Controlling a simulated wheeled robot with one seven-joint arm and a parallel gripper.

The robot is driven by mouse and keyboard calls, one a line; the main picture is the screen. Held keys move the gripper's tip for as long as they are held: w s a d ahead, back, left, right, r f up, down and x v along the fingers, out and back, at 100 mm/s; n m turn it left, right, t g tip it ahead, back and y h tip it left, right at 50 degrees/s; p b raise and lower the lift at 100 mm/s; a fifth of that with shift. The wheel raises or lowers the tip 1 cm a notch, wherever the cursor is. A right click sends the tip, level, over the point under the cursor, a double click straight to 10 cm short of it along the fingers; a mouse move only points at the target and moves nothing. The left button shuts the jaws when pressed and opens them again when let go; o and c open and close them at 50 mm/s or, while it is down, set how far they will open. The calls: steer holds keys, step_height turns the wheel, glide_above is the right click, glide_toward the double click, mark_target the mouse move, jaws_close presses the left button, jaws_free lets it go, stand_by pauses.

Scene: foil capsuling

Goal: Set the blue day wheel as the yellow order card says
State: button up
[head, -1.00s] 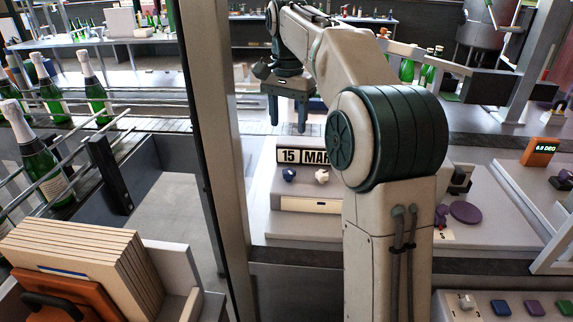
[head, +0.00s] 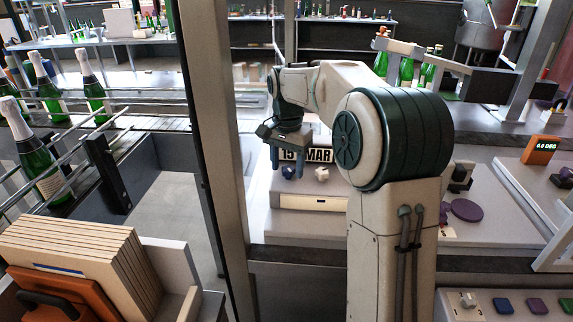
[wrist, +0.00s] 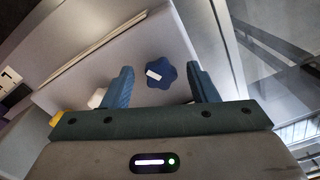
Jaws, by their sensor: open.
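The blue day wheel (head: 288,173) is a small lobed knob on the sloped front of the date box, below the date display (head: 319,155), which shows 15 and MAR, the 15 partly covered by my gripper. In the wrist view the blue day wheel (wrist: 160,73) has a white mark and lies between and beyond my fingertips. My gripper (head: 286,162) is open and points down over it; the wrist view shows both blue fingers apart (wrist: 162,86), with nothing held. A pale cream strip (head: 310,202) sits on the box front; I cannot tell whether it is the order card.
A white knob (head: 321,174) sits just right of the blue wheel, close to a finger in the wrist view (wrist: 97,98). A grey post (head: 215,130) stands left of the box. A purple disc (head: 466,210) and orange readout (head: 540,150) are to the right.

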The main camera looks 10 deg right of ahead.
steer(key=c, duration=1)
steer(key=shift+n, duration=0.3)
steer(key=n+p, duration=0.2)
steer(key=n, duration=0.2)
steer(key=shift+r+n, duration=0.1)
steer(key=shift+n, duration=0.2)
steer(key=shift+d+n+p, duration=0.15)
steer(key=shift+n+p, duration=0.6)
steer(key=shift+n, duration=1.55)
steer(key=o, duration=1)
